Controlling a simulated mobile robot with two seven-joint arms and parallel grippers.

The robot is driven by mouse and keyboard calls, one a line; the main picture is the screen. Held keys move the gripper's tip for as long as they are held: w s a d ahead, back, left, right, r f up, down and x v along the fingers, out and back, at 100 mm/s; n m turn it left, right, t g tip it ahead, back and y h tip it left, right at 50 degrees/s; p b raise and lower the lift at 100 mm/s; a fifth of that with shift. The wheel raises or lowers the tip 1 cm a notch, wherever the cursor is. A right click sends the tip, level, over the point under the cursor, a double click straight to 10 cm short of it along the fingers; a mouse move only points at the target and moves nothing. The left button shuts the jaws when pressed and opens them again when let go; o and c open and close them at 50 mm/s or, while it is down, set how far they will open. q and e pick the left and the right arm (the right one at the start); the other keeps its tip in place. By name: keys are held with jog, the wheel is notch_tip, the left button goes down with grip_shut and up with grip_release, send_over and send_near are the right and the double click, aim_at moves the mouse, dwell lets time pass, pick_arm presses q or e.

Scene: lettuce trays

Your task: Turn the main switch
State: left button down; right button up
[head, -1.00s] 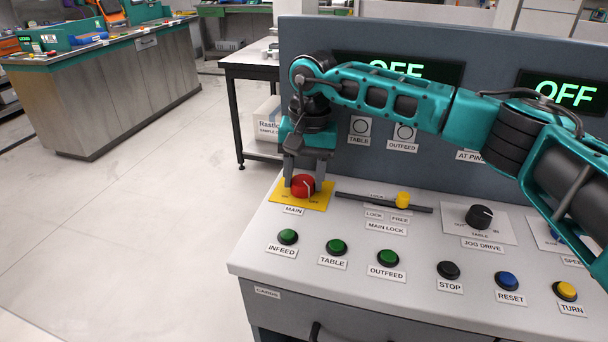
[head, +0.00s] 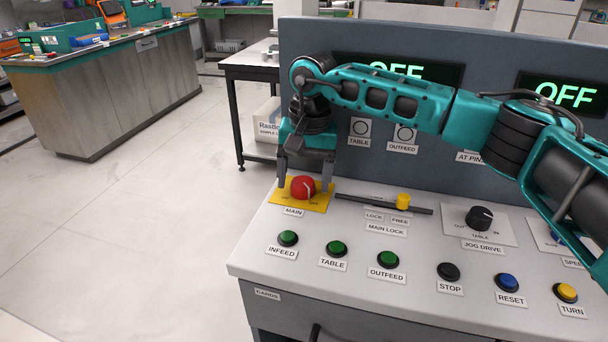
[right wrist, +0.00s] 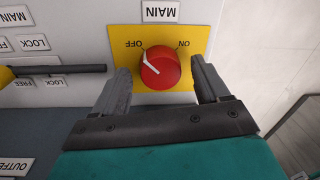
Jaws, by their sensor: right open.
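The main switch is a red round knob (head: 303,187) on a yellow plate (head: 318,203) at the console's left end. In the right wrist view the knob (right wrist: 160,70) has a white pointer line slanting toward the OFF mark, away from ON. My right gripper (head: 304,186) comes down over the knob, with one open finger on each side of it. In the right wrist view there are gaps between the knob and both fingers of the gripper (right wrist: 160,67). My left gripper is not in view.
The main lock slider's yellow handle (head: 403,201) stands by the FREE label, right of the switch. Green buttons (head: 337,248) and a black jog knob (head: 479,217) are on the console. The display (head: 566,93) reads OFF. Open floor lies left.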

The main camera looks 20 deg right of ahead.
aim_at(309, 182)
notch_tip(309, 182, up, 13)
jog(key=shift+s+d+p, duration=0.15)
jog(key=shift+d+p, duration=0.3)
jog(key=shift+s+f, duration=0.1)
